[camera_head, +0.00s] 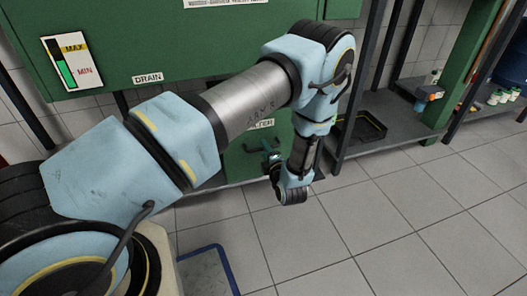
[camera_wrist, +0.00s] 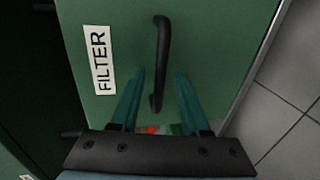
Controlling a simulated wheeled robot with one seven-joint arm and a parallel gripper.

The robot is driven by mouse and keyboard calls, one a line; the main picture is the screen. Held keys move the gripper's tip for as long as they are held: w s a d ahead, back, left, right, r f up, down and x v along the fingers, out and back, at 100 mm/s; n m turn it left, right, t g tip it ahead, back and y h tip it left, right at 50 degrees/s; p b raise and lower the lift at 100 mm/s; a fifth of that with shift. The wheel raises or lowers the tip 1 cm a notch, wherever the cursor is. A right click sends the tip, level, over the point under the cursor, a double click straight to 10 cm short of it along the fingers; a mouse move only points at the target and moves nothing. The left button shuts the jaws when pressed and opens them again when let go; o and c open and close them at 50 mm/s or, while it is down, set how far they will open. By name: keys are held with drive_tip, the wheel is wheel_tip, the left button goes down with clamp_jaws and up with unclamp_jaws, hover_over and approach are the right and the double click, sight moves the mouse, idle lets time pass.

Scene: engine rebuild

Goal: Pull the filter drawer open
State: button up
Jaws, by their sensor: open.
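The filter drawer (camera_wrist: 220,50) has a green front with a white "FILTER" label (camera_wrist: 96,60) and a black bar handle (camera_wrist: 161,60). In the wrist view the handle runs upright in the picture, and its lower end lies between the two teal fingers of my gripper (camera_wrist: 160,88). The fingers are open, one on each side of the handle, with gaps visible. I cannot tell how deep the fingers reach around it. In the head view my gripper (camera_head: 270,160) is at the green drawer front (camera_head: 240,162), largely hidden by my arm.
A green machine body (camera_head: 200,40) with "DRAIN" and MAX/MIN labels stands above. To the right a grey shelf (camera_head: 385,135) holds a black tray (camera_head: 360,127), with small bottles (camera_head: 500,96) beyond. A blue-edged mat or platform (camera_head: 207,270) lies at the lower middle. The tiled floor in front is clear.

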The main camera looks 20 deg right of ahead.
drive_tip(key=shift+x, duration=1.1)
clamp_jaws()
idle(0.7)
